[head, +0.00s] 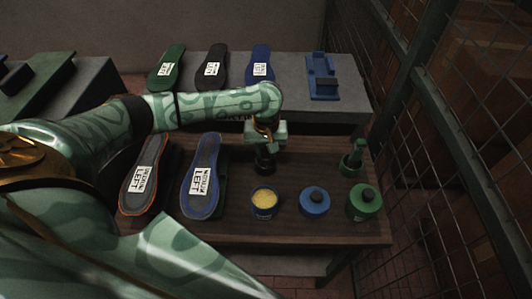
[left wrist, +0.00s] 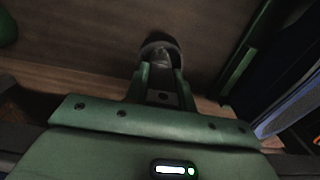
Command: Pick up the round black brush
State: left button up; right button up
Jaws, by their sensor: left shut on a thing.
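The round black brush (head: 264,162) is at the back middle of the wooden table, directly below my left gripper (head: 264,147). My left gripper points down and is shut on the brush's upper part. In the left wrist view the two green fingers (left wrist: 160,80) close on a pale metallic part, with the brush's dark round body (left wrist: 161,43) beyond them. The fingers hide part of the brush. I cannot tell whether its underside touches the table. My right gripper is in neither view.
Two soles (head: 145,175) (head: 201,178) lie left. A grey bench (head: 345,99) behind holds more soles and a blue fixture (head: 321,77).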

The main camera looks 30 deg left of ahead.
pick_arm(q)
jog(key=shift+r, duration=0.3)
jog(key=r+p, duration=0.3)
jog(key=shift+s+d+r, duration=0.15)
jog(key=shift+s+r, duration=0.15)
jog(key=shift+r, duration=0.1)
jog(key=s+d+r+p, duration=0.6)
jog(key=s+d+r, duration=0.1)
jog(key=s, duration=0.4)
jog(key=shift+s+r, duration=0.2)
jog(key=shift+r, duration=0.55)
jog(key=shift+w+d+r, duration=0.1)
jog(key=shift+w, duration=0.05)
